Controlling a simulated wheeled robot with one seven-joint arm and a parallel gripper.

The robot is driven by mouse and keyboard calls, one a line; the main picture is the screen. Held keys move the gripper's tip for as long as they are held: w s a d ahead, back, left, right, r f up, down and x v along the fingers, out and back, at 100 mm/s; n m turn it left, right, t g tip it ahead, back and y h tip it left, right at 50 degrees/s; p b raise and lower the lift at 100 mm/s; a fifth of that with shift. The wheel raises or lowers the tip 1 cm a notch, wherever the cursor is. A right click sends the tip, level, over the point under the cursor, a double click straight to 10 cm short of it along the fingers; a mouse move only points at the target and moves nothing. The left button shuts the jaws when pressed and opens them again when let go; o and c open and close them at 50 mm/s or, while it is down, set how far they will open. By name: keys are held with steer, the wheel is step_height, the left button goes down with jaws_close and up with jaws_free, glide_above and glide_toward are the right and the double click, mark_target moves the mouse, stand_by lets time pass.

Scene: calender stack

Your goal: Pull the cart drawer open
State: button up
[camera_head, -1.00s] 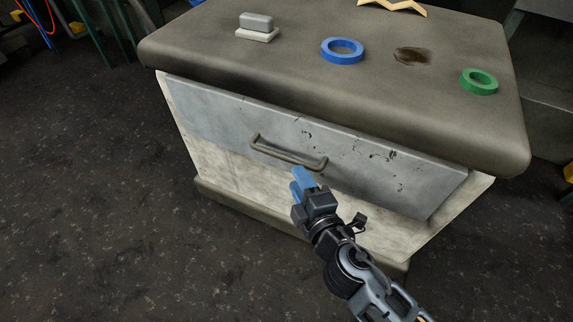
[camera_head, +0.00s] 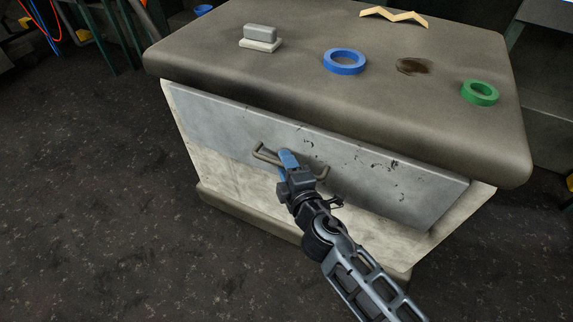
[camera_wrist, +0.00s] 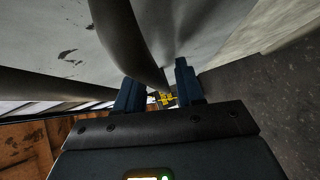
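The cart (camera_head: 215,58) has a thick grey-brown top and a scuffed grey drawer front (camera_head: 220,122) just under it. The drawer looks closed. A grey bar handle (camera_head: 266,153) runs across the drawer front; its middle is partly hidden by my gripper (camera_head: 287,158). My gripper has blue fingers and is at the handle. In the wrist view, the handle bar (camera_wrist: 127,45) runs down between the two parted fingers of my gripper (camera_wrist: 159,88). A gap shows beside the bar on the right finger's side; contact with the left finger cannot be told.
On the cart top are a grey block on a pale base (camera_head: 260,38), a blue ring (camera_head: 345,61), a green ring (camera_head: 480,92), a dark stain (camera_head: 413,66) and a tan zigzag piece (camera_head: 393,15). Dark floor (camera_head: 100,220) lies clear at the left and front.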

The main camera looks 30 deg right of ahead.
steer(key=shift+c, duration=0.4)
jaws_close()
